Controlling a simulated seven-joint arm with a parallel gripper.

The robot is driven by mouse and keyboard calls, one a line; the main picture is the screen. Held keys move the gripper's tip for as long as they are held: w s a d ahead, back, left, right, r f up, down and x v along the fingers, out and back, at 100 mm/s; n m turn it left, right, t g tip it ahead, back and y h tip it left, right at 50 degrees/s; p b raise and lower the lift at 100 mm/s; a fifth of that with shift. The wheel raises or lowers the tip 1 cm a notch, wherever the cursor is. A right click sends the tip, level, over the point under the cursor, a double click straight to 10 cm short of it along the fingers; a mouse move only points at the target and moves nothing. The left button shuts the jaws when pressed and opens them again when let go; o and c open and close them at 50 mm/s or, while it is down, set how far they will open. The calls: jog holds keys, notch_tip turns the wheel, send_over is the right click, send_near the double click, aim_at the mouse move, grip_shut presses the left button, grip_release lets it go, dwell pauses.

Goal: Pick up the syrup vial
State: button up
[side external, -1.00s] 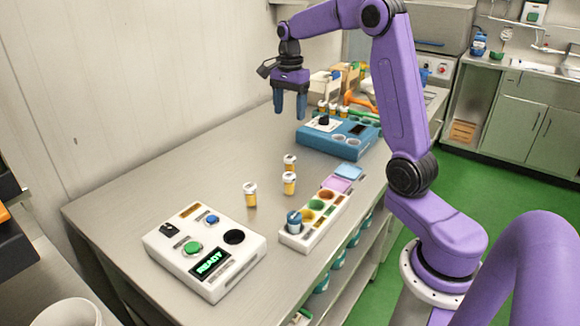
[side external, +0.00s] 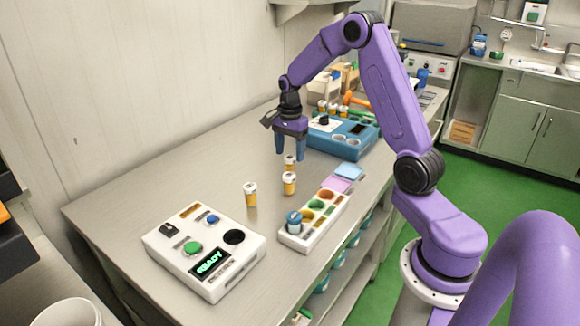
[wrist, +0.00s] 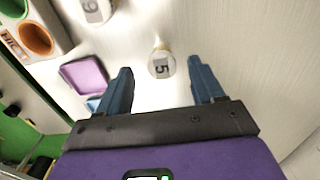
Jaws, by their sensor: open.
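Several small orange vials with white caps stand upright; I cannot tell from a label which holds syrup. The farthest of the middle three, a vial (side external: 290,163) capped "5", shows in the wrist view (wrist: 161,65) ahead of and between my fingertips. My gripper (side external: 289,153) is open and empty, fingers pointing down just above that vial, which partly hides behind them. A second vial (side external: 289,184) stands just nearer the side camera; its numbered cap shows at the wrist view's top edge (wrist: 97,8). A third vial (side external: 250,195) stands to the left.
A white tray (side external: 298,240) with coloured wells and a blue vessel (side external: 294,221) lies along the right edge, before pink (side external: 334,184) and blue pads (side external: 349,171). A white READY box (side external: 175,255) is in front; a blue device (side external: 345,142) behind. The left tabletop is clear.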

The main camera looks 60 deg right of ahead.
aim_at(290, 157)
notch_tip(290, 157, down, 4)
jog(key=shift+w+d, duration=0.1)
jog(key=shift+d, duration=0.05)
jog(key=c, duration=1.1)
jog(key=shift+c, duration=0.2)
jog(key=shift+r, duration=0.1)
